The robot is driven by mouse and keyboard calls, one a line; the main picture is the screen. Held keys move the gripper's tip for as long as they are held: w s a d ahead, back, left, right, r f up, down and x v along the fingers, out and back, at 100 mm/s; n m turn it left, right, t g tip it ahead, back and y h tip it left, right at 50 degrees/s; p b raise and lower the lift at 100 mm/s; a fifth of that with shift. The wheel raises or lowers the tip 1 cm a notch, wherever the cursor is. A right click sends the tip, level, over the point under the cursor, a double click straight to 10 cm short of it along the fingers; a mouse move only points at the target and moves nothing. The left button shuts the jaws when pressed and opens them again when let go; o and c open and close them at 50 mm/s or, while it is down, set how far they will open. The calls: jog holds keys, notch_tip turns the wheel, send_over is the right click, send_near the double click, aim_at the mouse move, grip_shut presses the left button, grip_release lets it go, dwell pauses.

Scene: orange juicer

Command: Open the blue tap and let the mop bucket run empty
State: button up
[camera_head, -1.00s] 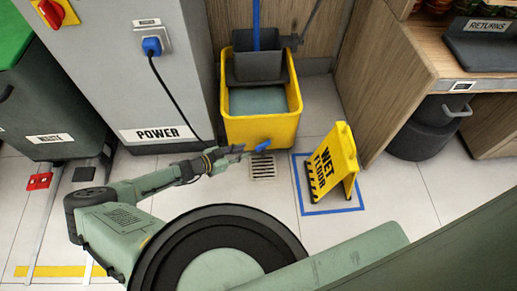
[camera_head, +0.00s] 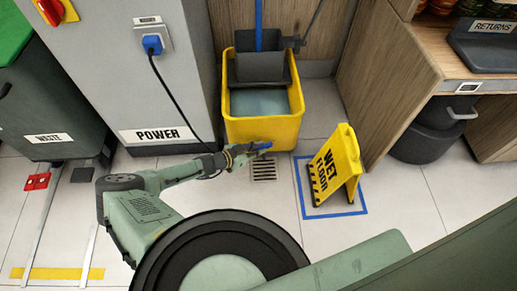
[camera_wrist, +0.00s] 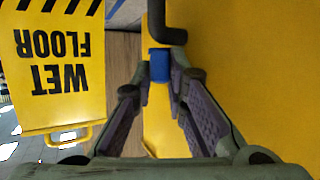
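The yellow mop bucket (camera_head: 262,131) stands against the wood panel, with grey-blue water (camera_head: 258,102) inside. The blue tap (camera_head: 262,146) is low on its front, above a floor drain grate (camera_head: 264,168). My gripper (camera_head: 240,152) comes from the left and reaches the tap. In the wrist view, the blue tap handle (camera_wrist: 160,65) lies between the tips of my gripper (camera_wrist: 160,72), below a dark bent pipe (camera_wrist: 165,30). The fingers are apart, with the handle nearly filling the gap. I cannot tell whether they press on it. No running water is visible.
A yellow wet floor sign (camera_head: 335,165) stands right of the drain inside a blue floor outline; it also shows in the wrist view (camera_wrist: 58,60). A grey power cabinet (camera_head: 165,90) with a hanging black cable is at left. A wooden counter (camera_head: 392,85) is at right.

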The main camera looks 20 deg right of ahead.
grip_shut()
jog(key=shift+s+r+n+t+p, duration=0.25)
jog(key=shift+n+t+p, duration=0.45)
jog(key=shift+p, duration=0.25)
jog(key=shift+s+d+f+n+t+y+p, duration=0.1)
jog(key=shift+s+f+n+t+y+p, duration=0.05)
jog(key=shift+n+t+y+p, duration=0.55)
jog(key=shift+s+d+f+n+t+y+p, duration=0.15)
jog(key=shift+n+t+y+p, duration=0.2)
jog(key=shift+n+t, duration=0.55)
jog(key=shift+o, duration=1.4)
grip_release()
